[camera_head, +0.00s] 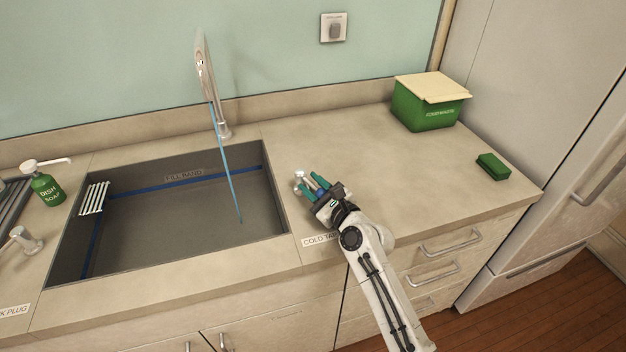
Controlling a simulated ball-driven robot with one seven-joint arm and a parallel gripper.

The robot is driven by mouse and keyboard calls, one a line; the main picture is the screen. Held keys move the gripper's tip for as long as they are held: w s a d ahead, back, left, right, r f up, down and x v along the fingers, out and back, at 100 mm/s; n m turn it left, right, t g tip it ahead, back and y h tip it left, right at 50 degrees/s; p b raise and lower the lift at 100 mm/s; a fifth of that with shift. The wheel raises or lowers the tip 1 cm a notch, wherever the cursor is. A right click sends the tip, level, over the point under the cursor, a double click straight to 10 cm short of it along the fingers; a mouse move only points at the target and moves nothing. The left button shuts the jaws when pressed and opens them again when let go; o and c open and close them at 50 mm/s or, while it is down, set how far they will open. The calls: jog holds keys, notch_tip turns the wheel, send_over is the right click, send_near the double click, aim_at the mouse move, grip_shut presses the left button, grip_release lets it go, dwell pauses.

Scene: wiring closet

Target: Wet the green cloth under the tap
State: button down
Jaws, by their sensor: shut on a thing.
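The tap (204,75) stands behind the sink, and a thin blue stream of water (228,175) runs from it down into the sink (190,220). My gripper (309,185) is right of the sink, shut on the metal cold tap handle (299,176), which its fingers partly hide. A label on the counter edge nearby reads "COLD TA", the rest covered by my arm. A small dark green block-shaped item (493,166) lies on the right counter, apart from my gripper; I cannot tell whether it is a folded cloth or a sponge.
A green bin with a beige lid (430,102) stands at the back right. A green dish soap bottle (47,189) and a metal knob (24,241) are left of the sink. A striped rack piece (94,198) sits at the sink's left wall. The counter between bin and gripper is clear.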

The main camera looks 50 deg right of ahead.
jog(key=shift+a+h, duration=0.1)
jog(key=shift+h, duration=0.2)
jog(key=c, duration=0.8)
grip_release()
jog(key=shift+s, duration=0.1)
jog(key=v, duration=1)
jog(key=shift+s+b, duration=0.3)
jog(key=shift+a+f, duration=0.1)
